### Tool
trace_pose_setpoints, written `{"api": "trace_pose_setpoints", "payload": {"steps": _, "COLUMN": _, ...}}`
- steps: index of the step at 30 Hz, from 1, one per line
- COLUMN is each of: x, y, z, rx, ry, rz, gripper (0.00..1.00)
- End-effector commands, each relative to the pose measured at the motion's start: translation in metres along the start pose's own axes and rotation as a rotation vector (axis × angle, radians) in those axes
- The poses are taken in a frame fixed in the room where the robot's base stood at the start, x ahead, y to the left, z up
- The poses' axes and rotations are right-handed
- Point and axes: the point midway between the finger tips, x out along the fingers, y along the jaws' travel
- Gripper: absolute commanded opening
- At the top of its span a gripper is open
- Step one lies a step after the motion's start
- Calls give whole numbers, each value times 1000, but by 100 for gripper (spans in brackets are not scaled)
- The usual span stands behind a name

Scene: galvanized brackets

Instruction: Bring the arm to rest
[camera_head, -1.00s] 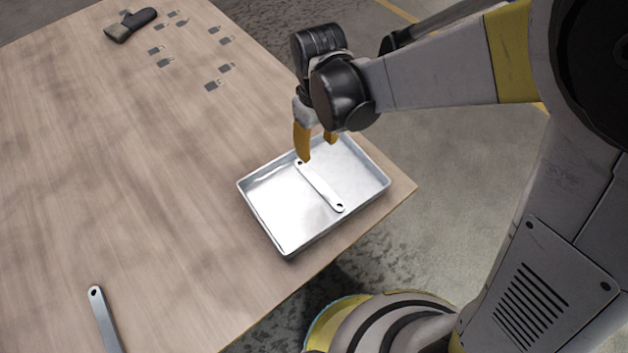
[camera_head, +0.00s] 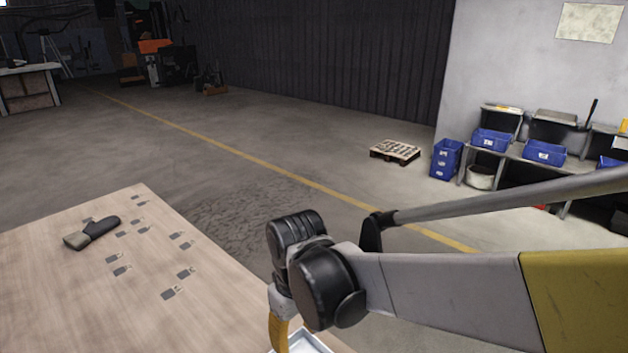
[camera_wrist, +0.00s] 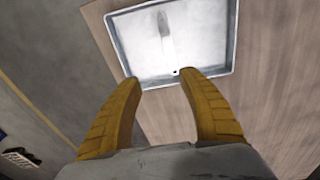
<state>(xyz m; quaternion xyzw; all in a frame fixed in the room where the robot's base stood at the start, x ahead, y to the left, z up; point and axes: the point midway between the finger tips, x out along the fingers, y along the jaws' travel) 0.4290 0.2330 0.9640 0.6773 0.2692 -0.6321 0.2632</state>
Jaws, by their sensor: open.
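My gripper (camera_wrist: 161,82) is open, with its two yellow fingers apart and nothing between them. In the head view one yellow finger of my gripper (camera_head: 279,332) shows at the bottom edge. The silver metal tray (camera_wrist: 231,45) lies on the wooden table beyond the fingertips in the wrist view. A pale bracket lies in the tray; it is washed out there, with one dark hole visible near the tray's near wall. In the head view only a corner of the tray (camera_head: 310,343) shows.
The wooden table (camera_head: 60,300) carries a dark glove (camera_head: 92,233) and several small grey tags or marks. Open concrete floor surrounds it. A pallet (camera_head: 395,151) and shelves with blue bins (camera_head: 543,152) stand far off at the right.

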Motion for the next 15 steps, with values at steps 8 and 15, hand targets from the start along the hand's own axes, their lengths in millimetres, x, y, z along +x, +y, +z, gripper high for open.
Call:
{"api": "trace_pose_setpoints", "payload": {"steps": 8, "x": -62, "y": 77, "z": 94, "rx": 352, "ry": 235, "rz": 93, "gripper": 49}}
{"api": "trace_pose_setpoints", "payload": {"steps": 15, "x": -83, "y": 110, "z": 171, "rx": 620, "ry": 428, "rz": 193, "gripper": 49}}
